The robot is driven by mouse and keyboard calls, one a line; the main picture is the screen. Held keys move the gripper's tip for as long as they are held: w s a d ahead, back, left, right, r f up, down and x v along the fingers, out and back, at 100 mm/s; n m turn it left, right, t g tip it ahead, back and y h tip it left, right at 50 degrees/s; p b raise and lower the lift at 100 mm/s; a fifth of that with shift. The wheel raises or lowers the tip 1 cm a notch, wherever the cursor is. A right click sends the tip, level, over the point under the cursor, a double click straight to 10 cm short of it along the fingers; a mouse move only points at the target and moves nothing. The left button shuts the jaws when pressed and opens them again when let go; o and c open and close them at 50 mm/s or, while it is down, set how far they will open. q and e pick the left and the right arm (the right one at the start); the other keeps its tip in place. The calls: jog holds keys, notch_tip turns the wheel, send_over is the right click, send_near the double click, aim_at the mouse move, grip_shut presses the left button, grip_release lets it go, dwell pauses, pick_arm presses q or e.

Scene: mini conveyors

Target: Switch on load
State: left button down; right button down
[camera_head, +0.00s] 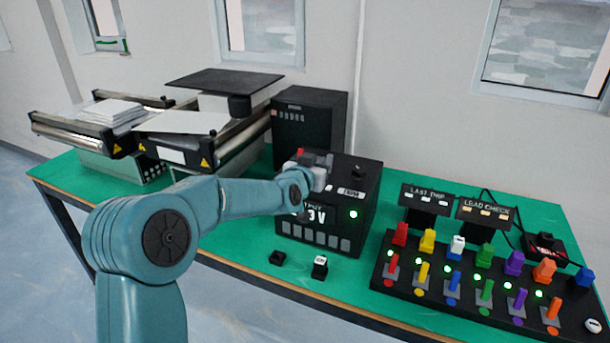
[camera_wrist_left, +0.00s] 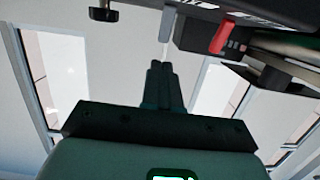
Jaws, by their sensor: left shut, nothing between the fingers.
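A black box unit (camera_head: 362,222) with a display ending in "3V" and a lit green lamp (camera_head: 353,214) stands on the green table. On its top I see a small red part (camera_head: 300,153), a black knob (camera_head: 358,172) and a white label too small to read. My left gripper (camera_head: 318,176) is over the left part of this top and hides some of it. In the left wrist view my fingers (camera_wrist_left: 160,66) are shut and empty. Beyond them are a pale post (camera_wrist_left: 166,24) and a red lever (camera_wrist_left: 221,37); I cannot tell whether the fingers touch anything. My right gripper is out of view.
A black panel (camera_head: 450,285) with coloured levers and lit green lamps is at right, behind it the "LAST TRIP" sign (camera_head: 426,200) and "LOAD CHECK" sign (camera_head: 486,212). Mini conveyors (camera_head: 72,126) and a tall black box (camera_head: 310,130) stand behind. Two small black items (camera_head: 319,268) lie in front.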

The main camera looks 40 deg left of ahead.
pick_arm(q)
jog(key=r+b+v, duration=0.1)
jog(key=v, duration=0.6)
jog(key=shift+s, duration=0.3)
jog(key=shift+s+r, duration=0.1)
jog(key=shift+r, duration=0.05)
